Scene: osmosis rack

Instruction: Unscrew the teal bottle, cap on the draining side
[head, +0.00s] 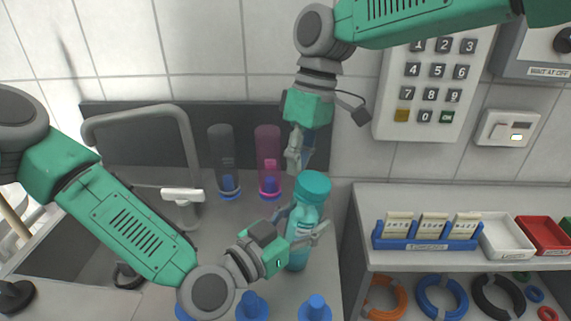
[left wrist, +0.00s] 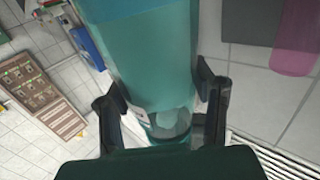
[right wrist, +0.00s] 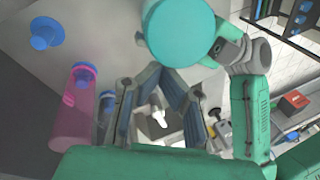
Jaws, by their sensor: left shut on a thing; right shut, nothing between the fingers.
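The teal bottle (head: 299,256) stands upright in the middle of the head view, its wide teal cap (head: 313,185) on top. My left gripper (head: 303,229) is shut around the bottle's body below the cap. In the left wrist view the bottle (left wrist: 150,60) fills the space between the fingers. My right gripper (head: 296,163) is shut and empty, pointing down just above and left of the cap. In the right wrist view the cap (right wrist: 178,30) lies beyond the fingertips, apart from them. I cannot tell how tightly the cap sits.
A grey bottle (head: 222,158) and a magenta bottle (head: 267,150) stand on blue pegs behind. Empty blue pegs (head: 315,308) are in front. A sink with a tap (head: 182,195) is at left. A shelf (head: 450,258) with trays stands at right, below a keypad (head: 435,80).

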